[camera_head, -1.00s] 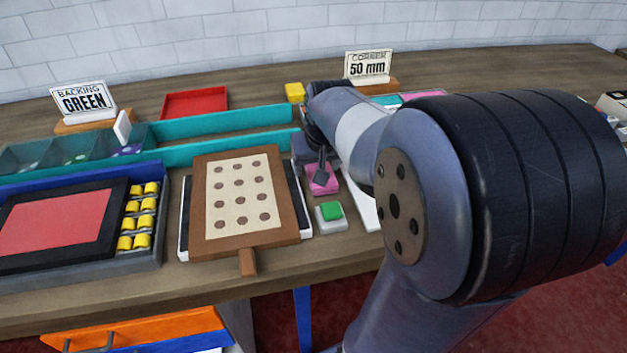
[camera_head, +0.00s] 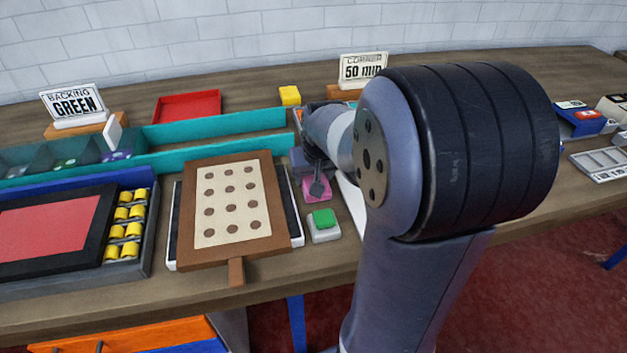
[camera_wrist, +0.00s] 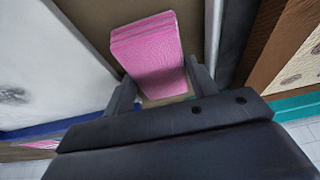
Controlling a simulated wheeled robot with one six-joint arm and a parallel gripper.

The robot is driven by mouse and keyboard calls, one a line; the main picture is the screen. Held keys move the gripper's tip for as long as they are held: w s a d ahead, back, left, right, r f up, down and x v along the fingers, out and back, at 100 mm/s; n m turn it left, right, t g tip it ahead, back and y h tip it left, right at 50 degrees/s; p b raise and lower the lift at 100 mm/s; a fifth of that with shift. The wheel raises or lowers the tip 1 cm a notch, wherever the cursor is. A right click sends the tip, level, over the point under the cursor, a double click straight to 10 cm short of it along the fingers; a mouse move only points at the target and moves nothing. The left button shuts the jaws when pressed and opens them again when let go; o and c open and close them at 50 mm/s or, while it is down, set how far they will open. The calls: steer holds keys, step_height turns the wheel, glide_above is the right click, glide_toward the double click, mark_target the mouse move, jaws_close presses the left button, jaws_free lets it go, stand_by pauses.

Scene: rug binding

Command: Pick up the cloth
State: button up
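The cloth (camera_head: 311,192) is a small pink folded pad on the table, right of the brown dotted board, in the head view. In the wrist view the cloth (camera_wrist: 150,50) shows its stacked folds and lies ahead of and between my fingertips. My gripper (camera_head: 318,187) points down over the cloth in the head view, where the arm partly hides both. In the wrist view my gripper (camera_wrist: 163,82) has its fingers apart, one on each side of the cloth's near end. Whether the fingers touch it cannot be told.
A brown dotted board (camera_head: 202,215) lies left of the cloth. A green-topped block (camera_head: 323,225) sits just in front. A teal rail (camera_head: 215,157) runs behind. A yellow block (camera_head: 290,95) and a red tray (camera_head: 187,106) stand farther back. A white sheet (camera_wrist: 45,75) lies beside the cloth.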

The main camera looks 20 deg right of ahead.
steer(key=shift+c, duration=1.3)
